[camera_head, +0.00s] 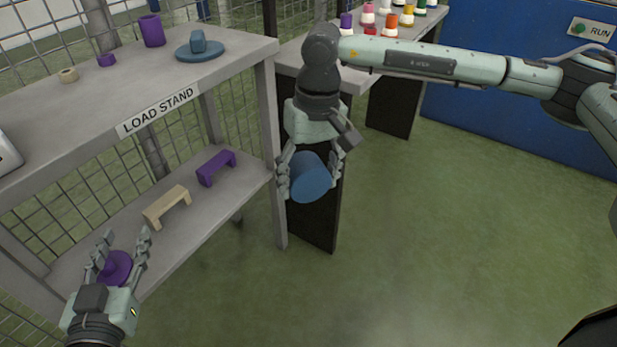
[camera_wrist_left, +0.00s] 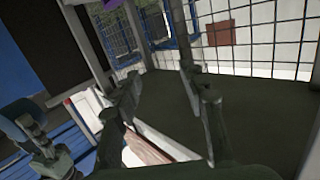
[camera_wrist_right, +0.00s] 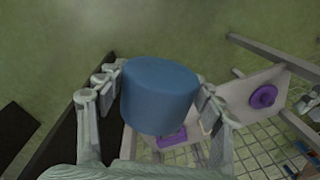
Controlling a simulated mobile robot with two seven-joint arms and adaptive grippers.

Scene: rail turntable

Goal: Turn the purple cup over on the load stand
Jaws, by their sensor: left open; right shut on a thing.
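A purple cup-like cylinder (camera_head: 152,31) stands on the upper shelf of the load stand (camera_head: 225,62); I cannot tell whether its open end is up. My right gripper (camera_head: 310,172) is shut on a blue cylinder (camera_head: 311,180) and holds it in the air just right of the stand. The blue cylinder also fills the middle of the right wrist view (camera_wrist_right: 160,98). My left gripper (camera_head: 123,240) is open over the lower shelf, its fingers on either side of a purple round piece (camera_head: 115,268) in the head view. I cannot tell whether they touch it.
The lower shelf holds beige (camera_head: 167,203) and purple (camera_head: 216,166) bridges. Several coloured pieces stand on a back table.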

